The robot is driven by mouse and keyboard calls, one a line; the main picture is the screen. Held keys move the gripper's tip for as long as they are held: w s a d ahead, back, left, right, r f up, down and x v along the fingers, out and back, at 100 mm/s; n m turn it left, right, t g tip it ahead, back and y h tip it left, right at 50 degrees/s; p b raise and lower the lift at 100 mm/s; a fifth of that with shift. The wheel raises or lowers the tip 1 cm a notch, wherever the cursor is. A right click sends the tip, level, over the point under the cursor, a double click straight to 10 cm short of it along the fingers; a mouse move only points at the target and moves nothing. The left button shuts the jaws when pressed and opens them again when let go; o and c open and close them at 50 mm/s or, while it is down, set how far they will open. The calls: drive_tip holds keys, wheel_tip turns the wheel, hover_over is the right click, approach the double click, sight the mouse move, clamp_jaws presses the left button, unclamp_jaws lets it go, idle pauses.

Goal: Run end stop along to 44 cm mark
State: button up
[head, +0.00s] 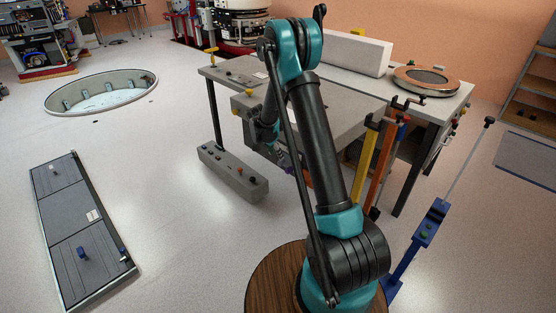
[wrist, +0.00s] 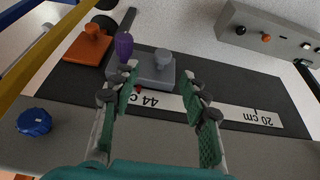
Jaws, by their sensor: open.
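In the wrist view, a grey block with a round grey knob (wrist: 160,70) sits on a dark plate, beside a white scale strip (wrist: 235,113). I take this block to be the end stop. The strip reads "44 cm" near the block and "20 cm" farther right. A small red mark shows by the 44 cm label. My gripper (wrist: 158,90) is open, its green-padded fingers spread on either side of the view of the block. No grip on it is visible. The fingers hide part of the strip. In the head view, my arm hides the gripper's work area.
An orange block with a knob (wrist: 88,44) and a purple handle (wrist: 123,46) are left of the grey block. A blue knob (wrist: 34,122) is at lower left. A grey control box (wrist: 270,35) is at upper right. A floor pit (head: 103,92) lies left; open floor surrounds it.

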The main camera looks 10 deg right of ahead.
drive_tip(key=shift+v, duration=2.15)
drive_tip(key=shift+s, duration=0.1)
drive_tip(key=s+d+r+n+y, duration=0.1)
drive_tip(key=s+d+r+n, duration=0.2)
drive_tip(key=s+r, duration=0.35)
drive_tip(key=s+d+r+n+y, duration=0.15)
drive_tip(key=s+r, duration=0.25)
drive_tip(key=s, duration=0.6)
drive_tip(key=s+d+f+n+t+y, duration=0.1)
drive_tip(key=s+n, duration=0.5)
drive_tip(key=s, duration=1.5)
drive_tip(key=shift+d+f+t, duration=0.25)
drive_tip(key=shift+t, duration=0.05)
